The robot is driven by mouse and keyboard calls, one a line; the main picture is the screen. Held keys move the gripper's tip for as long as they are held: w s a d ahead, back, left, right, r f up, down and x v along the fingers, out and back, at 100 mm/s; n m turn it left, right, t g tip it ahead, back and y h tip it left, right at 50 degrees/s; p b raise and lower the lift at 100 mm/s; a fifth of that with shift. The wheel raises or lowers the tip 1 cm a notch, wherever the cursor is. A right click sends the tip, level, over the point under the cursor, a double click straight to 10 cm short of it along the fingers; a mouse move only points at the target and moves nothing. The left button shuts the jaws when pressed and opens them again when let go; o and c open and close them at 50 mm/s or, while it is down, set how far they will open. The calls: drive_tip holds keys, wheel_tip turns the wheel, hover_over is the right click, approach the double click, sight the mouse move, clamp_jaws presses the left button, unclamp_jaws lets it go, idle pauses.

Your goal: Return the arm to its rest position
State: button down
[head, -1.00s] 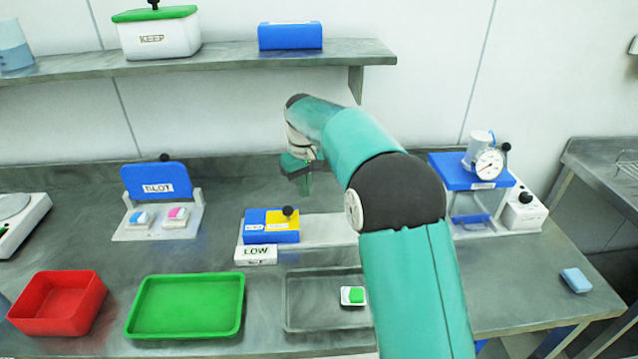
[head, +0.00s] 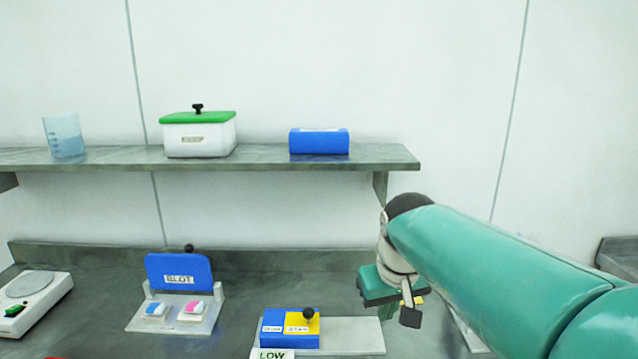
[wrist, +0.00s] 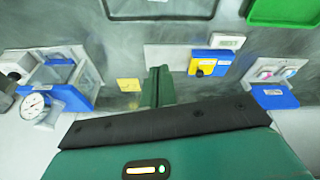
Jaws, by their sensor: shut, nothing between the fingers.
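My gripper (head: 388,312) hangs at the end of my green arm in the head view, right of centre, in front of the back wall and above the bench. In the wrist view its two green fingers (wrist: 158,88) are together with nothing between them. It is apart from the things on the bench. A small dark and yellow piece (head: 410,316) shows right beside the fingers in the head view; I cannot tell whether it belongs to the gripper.
The shelf (head: 270,163) holds a beaker (head: 65,136), a green-lidded box (head: 198,136) and a blue block (head: 319,142). On the bench are the BLOT stand (head: 180,272), a blue and yellow drum unit (head: 290,328) and a scale (head: 35,297). A gauge device (wrist: 45,105) shows in the wrist view.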

drive_tip(key=s+d+f+m+t, duration=0.1)
drive_tip(key=s+d+f, duration=0.1)
drive_tip(key=s, duration=0.6)
drive_tip(key=s+d+f+m+t, duration=0.1)
drive_tip(key=s+d+f, duration=0.1)
drive_tip(key=s, duration=0.6)
drive_tip(key=shift+s+f+m, duration=0.15)
drive_tip(key=shift+f+m, duration=0.1)
drive_tip(key=shift+m, duration=0.05)
